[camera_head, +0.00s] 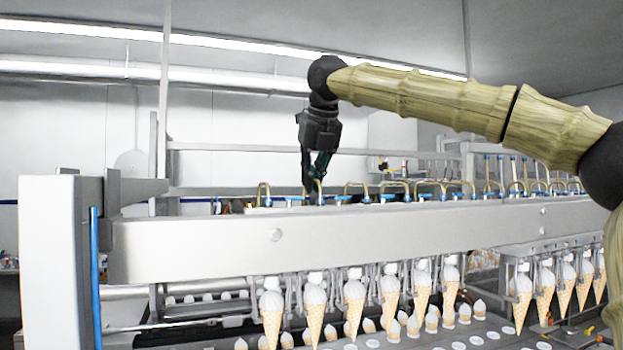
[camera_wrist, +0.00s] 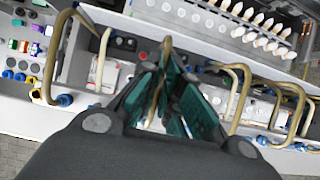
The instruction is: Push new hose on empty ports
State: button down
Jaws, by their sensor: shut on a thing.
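My gripper (camera_head: 319,178) is above the left part of the long metal beam in the head view, pointing down. In the wrist view its teal fingers (camera_wrist: 168,98) are shut on a tan hose (camera_wrist: 164,55). The held hose's lower end is partly hidden by the fingers, so I cannot tell whether it sits on a port. Other tan hoses bend over the beam on both sides, such as a hose on the left (camera_wrist: 58,50) and one on the right (camera_wrist: 238,95). Blue port fittings (camera_wrist: 64,100) line the beam; they also show in the head view (camera_head: 343,198).
The metal beam (camera_head: 400,226) runs across the machine. Ice cream cones (camera_head: 354,300) hang in holders below it. Loops of hose (camera_head: 357,184) stand close to the right of my gripper. Colored fittings (camera_wrist: 25,47) lie at the left of the wrist view.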

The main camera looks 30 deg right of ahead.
jog(key=shift+f, duration=0.3)
dwell(0.4)
jog(key=c, duration=1.2)
grip_release()
jog(key=shift+c, duration=0.2)
jog(key=shift+r, duration=0.2)
jog(key=shift+r+p, duration=1.75)
jog(key=shift+r, duration=0.6)
jog(key=shift+a+f, duration=0.1)
